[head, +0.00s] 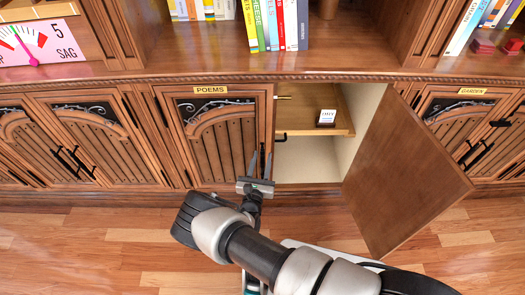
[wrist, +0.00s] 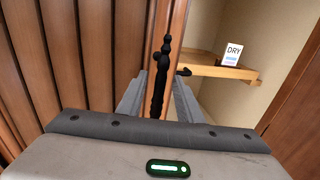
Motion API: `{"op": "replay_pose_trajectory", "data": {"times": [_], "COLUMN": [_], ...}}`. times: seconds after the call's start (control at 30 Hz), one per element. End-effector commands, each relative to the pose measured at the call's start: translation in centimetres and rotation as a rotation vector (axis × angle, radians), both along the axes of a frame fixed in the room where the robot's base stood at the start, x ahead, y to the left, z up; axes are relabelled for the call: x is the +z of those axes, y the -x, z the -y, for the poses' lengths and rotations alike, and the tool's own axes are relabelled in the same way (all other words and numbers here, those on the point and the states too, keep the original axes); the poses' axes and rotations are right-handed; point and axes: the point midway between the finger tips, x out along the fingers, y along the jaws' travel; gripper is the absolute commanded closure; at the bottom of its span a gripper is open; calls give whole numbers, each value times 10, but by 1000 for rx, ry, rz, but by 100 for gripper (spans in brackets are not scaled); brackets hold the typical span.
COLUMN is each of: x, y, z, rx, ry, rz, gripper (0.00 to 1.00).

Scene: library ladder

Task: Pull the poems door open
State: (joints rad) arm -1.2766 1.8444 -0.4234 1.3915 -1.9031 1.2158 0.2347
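The poems door (head: 215,140) is the wooden left door under the brass POEMS label (head: 210,89). It looks shut in the head view, and its slatted face fills the left of the wrist view (wrist: 75,60). Its black upright handle (wrist: 158,85) is near the door's right edge. My gripper (head: 259,163) is at this handle, fingers pointing at the door. In the wrist view the fingers (wrist: 160,92) are apart, one on each side of the handle. I cannot tell whether either finger touches it.
The neighbouring right door (head: 408,170) stands swung open toward the room. The open compartment shows a wooden shelf (head: 310,110) with a white DRY box (head: 327,117). Shut GARDEN doors (head: 460,125) are farther right. Wooden floor (head: 100,235) is clear at left.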

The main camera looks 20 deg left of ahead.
Motion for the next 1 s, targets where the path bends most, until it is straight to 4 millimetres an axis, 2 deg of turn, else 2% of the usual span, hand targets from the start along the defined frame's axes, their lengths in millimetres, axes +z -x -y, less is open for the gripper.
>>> {"op": "replay_pose_trajectory", "data": {"times": [0.43,0.63,1.0], "x": [0,0,0], "y": [-1,-1,1], "z": [1,1,3], "rx": [4,4,1], "ry": [0,0,0], "rz": [0,0,-1], "gripper": [67,100,100]}}
